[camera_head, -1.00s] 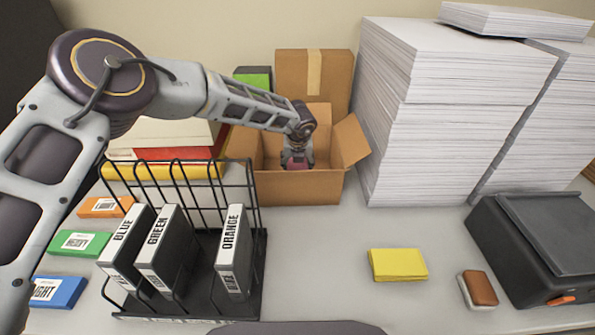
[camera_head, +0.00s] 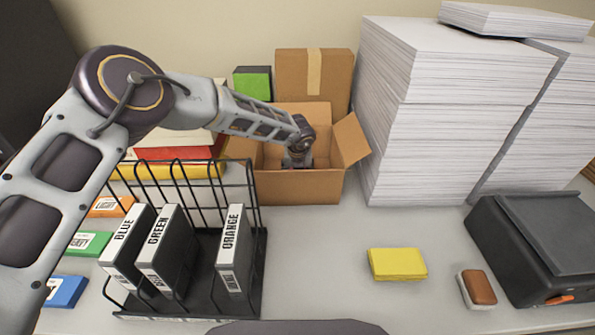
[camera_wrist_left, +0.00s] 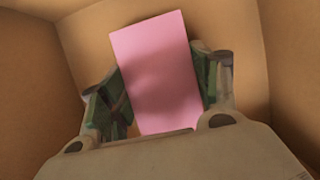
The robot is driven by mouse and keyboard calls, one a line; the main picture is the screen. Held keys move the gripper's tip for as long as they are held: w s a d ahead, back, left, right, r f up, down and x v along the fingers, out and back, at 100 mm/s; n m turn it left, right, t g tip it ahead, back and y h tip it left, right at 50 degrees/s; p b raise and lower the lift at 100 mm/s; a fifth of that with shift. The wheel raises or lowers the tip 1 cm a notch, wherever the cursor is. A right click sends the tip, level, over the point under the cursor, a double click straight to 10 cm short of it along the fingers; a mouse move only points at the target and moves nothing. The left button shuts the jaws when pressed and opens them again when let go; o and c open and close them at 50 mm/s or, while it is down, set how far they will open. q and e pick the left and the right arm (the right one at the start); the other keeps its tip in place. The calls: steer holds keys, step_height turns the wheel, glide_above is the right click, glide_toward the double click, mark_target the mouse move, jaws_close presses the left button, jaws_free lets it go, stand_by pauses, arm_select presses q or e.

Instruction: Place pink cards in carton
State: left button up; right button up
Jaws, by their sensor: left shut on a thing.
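The open carton (camera_head: 297,188) stands at the back middle of the table, its flaps spread. My left arm reaches over from the left, and my left gripper (camera_head: 297,160) is down inside the carton, its fingers hidden by the front wall. In the left wrist view the pink cards (camera_wrist_left: 160,70) lie between the two fingers of my left gripper (camera_wrist_left: 160,95), which is shut on them. Brown carton walls surround them there. Whether the cards touch the carton floor I cannot tell. My right gripper is not in view.
A black wire rack (camera_head: 190,270) with labelled boxes stands front left. Tall paper stacks (camera_head: 440,120) rise close right of the carton. A yellow card stack (camera_head: 397,264), a brown-and-white block (camera_head: 478,289) and a black machine (camera_head: 545,250) are at right. The table's middle is clear.

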arm_select(q)
steer(key=o, duration=1)
steer(key=shift+c, duration=0.2)
steer(key=shift+o, duration=1.7)
steer(key=shift+r, duration=0.1)
steer(key=shift+s+r, duration=0.15)
steer(key=shift+r, duration=0.3)
steer(key=v, duration=0.4)
steer(key=shift+s+r, duration=0.15)
steer(key=shift+r, duration=0.15)
steer(key=v, duration=0.6)
steer(key=shift+b, duration=0.45)
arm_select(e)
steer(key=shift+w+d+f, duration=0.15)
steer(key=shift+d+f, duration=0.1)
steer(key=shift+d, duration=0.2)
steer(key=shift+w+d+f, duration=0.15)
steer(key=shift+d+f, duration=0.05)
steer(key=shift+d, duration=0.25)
